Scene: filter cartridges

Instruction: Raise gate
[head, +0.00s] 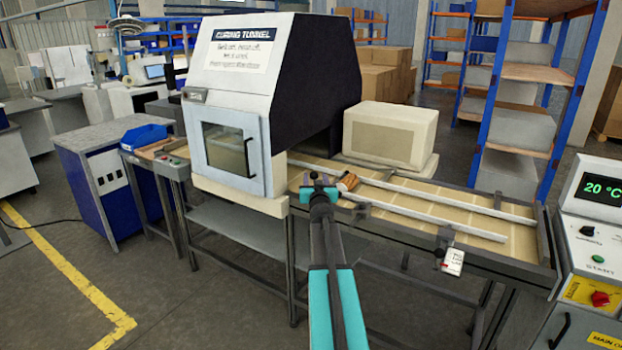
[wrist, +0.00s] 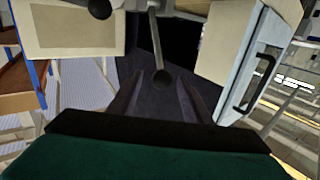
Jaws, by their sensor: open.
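The curing tunnel (head: 310,75) is a white and black hood over a conveyor. A pale front panel (head: 205,175) with a window and a black handle (head: 248,157) is on it; I take this panel for the gate, and it looks down. The panel (wrist: 228,60) and its handle (wrist: 245,82) show at the right in the wrist view. My gripper (head: 318,182) is right of the panel, above the conveyor and apart from the handle. In the wrist view my gripper (wrist: 160,95) is open, and a rod with a dark ball (wrist: 161,78) shows between its fingers. I cannot tell whether they touch it.
The conveyor (head: 420,200) has metal rails and an orange-brown item (head: 347,182) beside my gripper. A beige box-shaped unit (head: 390,132) stands behind it. A control panel (head: 597,240) reading 20 °C is at the right. A blue bin (head: 143,137) is at the left.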

